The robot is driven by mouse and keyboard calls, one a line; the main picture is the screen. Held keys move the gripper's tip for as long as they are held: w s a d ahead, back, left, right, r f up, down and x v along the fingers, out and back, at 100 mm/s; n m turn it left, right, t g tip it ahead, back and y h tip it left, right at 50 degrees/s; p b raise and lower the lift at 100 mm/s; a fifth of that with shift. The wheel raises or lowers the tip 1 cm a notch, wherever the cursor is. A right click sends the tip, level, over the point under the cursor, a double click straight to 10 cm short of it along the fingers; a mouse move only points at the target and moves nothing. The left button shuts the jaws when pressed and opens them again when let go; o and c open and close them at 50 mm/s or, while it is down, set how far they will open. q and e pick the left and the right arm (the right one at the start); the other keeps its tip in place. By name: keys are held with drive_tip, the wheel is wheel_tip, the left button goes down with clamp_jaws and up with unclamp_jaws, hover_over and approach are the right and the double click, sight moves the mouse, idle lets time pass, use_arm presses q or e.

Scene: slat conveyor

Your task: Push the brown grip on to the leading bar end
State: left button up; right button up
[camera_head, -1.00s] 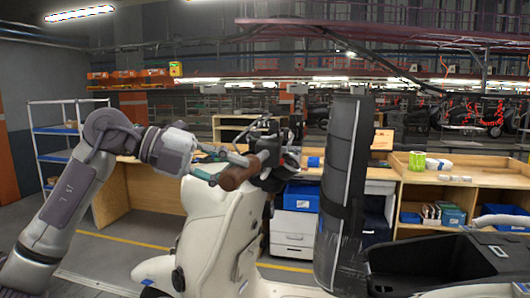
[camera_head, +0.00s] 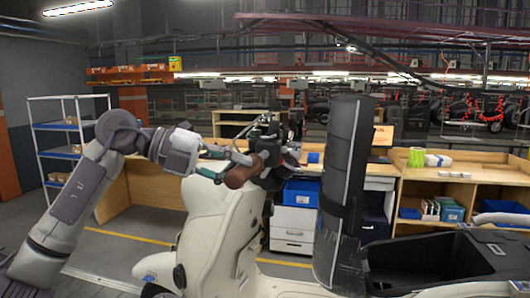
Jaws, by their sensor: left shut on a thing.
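The brown grip (camera_head: 241,176) is a short dark brown cylinder at the scooter's handlebar, left of the picture's middle. My left gripper (camera_head: 222,166) reaches in from the left, with teal parts at its fingers, and is shut on the brown grip near its outer end. The grip's inner end meets the dark handlebar parts (camera_head: 268,150); how far it sits over the bar end is hidden. The cream scooter body (camera_head: 212,235) stands below.
A dark upright padded column (camera_head: 342,180) stands right of the handlebar. Behind are wooden benches (camera_head: 480,172) with blue bins and a white drawer unit (camera_head: 292,222). A shelf rack (camera_head: 58,140) stands at the left.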

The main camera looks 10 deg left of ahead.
use_arm(q)
drive_tip(key=shift+w, duration=0.45)
drive_tip(key=shift+p, duration=0.3)
drive_tip(key=shift+w+d+p, duration=0.15)
drive_tip(key=shift+w+p, duration=0.75)
drive_tip(key=shift+w, duration=0.2)
drive_tip(key=shift+w+p, duration=0.3)
drive_tip(key=shift+p, duration=0.1)
drive_tip(key=shift+w+p, duration=0.6)
drive_tip(key=shift+w, duration=0.1)
drive_tip(key=shift+w+d, duration=0.1)
drive_tip(key=shift+w, duration=0.1)
